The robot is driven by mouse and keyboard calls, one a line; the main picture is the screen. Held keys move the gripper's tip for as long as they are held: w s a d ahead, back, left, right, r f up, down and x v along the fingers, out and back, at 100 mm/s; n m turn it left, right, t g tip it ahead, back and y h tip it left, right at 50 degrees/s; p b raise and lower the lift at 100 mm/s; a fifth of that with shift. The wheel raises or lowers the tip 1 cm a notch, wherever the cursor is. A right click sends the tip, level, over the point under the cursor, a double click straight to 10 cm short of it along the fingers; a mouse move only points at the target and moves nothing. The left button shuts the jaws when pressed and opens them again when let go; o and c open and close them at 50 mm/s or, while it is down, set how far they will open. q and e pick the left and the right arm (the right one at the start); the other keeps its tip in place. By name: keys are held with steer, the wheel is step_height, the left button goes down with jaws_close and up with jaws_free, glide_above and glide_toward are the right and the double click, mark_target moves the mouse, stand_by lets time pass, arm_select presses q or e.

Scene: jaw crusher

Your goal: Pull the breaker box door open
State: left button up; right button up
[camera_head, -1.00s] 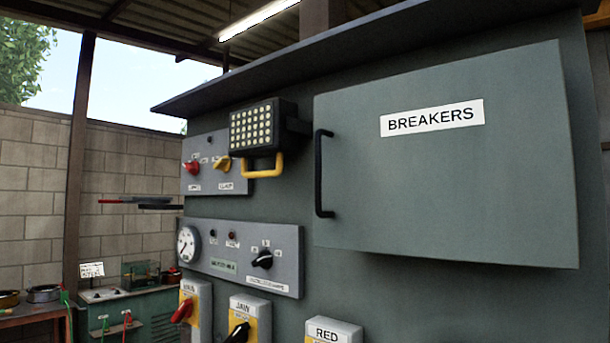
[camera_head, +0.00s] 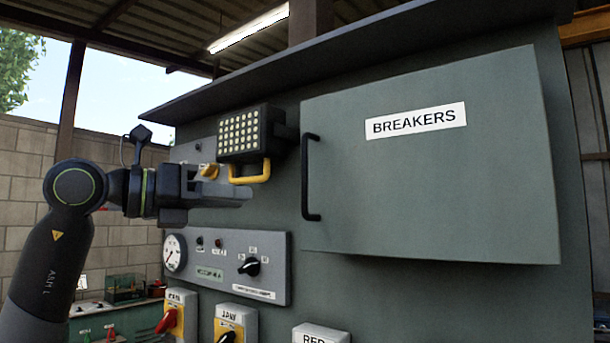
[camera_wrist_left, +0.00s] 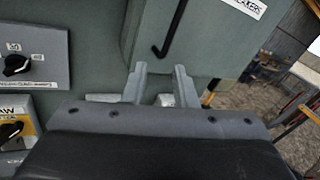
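The breaker box door (camera_head: 430,190) is a grey-green panel labelled BREAKERS, and it looks closed. Its black vertical handle (camera_head: 306,178) is on the door's left edge. My left gripper (camera_head: 248,192) is left of the handle in the head view, in front of the upper control panel and apart from the handle. In the left wrist view, the two fingers (camera_wrist_left: 159,75) are parted with nothing between them, and the handle (camera_wrist_left: 172,30) shows beyond their tips. My right gripper is not in view.
A lamp (camera_head: 243,135) with a yellow grip (camera_head: 250,174) is mounted just above my left gripper. A gauge-and-knob panel (camera_head: 225,268) and switch boxes (camera_head: 228,325) are below it. A roof ledge (camera_head: 330,60) overhangs the cabinet.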

arm_select(q)
steer(key=s+a+r+t+y, duration=0.1)
steer(key=s+r+t+y, duration=0.15)
steer(key=s+r, duration=0.45)
steer(key=shift+m+t+h, duration=0.25)
steer(key=shift+m, duration=0.05)
steer(key=p+x, duration=0.2)
steer(key=x, duration=0.4)
steer(key=p+x, duration=0.3)
steer(key=x, duration=0.2)
steer(key=p+x, duration=0.2)
steer(key=x, duration=0.4)
steer(key=shift+w+f+p, duration=0.15)
steer(key=shift+w+p, duration=0.15)
steer(key=shift+w, duration=0.25)
steer(key=shift+a, duration=0.1)
jaws_close()
